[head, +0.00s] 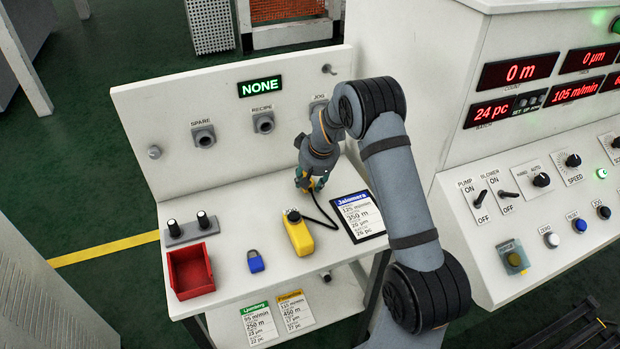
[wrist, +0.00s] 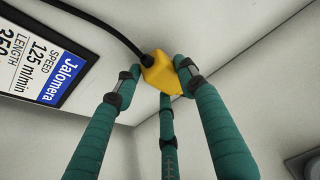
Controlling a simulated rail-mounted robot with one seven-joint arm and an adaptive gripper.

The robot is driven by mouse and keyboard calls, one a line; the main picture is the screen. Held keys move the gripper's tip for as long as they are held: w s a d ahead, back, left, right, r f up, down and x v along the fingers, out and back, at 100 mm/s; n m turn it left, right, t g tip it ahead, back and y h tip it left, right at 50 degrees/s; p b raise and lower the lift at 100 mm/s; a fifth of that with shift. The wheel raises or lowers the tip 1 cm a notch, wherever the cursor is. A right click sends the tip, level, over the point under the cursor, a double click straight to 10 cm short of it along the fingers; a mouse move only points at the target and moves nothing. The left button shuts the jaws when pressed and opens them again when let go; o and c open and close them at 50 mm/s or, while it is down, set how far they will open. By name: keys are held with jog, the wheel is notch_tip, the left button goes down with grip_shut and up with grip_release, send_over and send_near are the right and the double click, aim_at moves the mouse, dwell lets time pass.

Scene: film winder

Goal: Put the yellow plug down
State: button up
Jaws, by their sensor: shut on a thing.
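The yellow plug (wrist: 160,76) sits between the teal fingers of my gripper (wrist: 160,85) in the wrist view, with a black cable running from it to the upper left. In the head view my gripper (head: 311,184) is low over the back of the white bench top, in front of the upright panel. The plug is mostly hidden there by the fingers. The cable leads to a yellow hand box (head: 299,234) lying on the bench. I cannot tell whether the plug touches the bench top.
The panel has SPARE (head: 203,137), RECIPE (head: 263,122) and JOG sockets. A Jalomera card (head: 357,217) lies right of the gripper. A red tray (head: 190,270), a blue padlock (head: 256,262) and two black knobs stand to the left. The bench's left middle is bare.

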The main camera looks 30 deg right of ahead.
jog(key=shift+f, duration=0.1)
jog(key=shift+f+b, duration=0.35)
jog(key=shift+b, duration=0.2)
jog(key=shift+f+b, duration=0.2)
jog(key=shift+b, duration=0.15)
jog(key=shift+s, duration=0.1)
jog(key=o, duration=1.3)
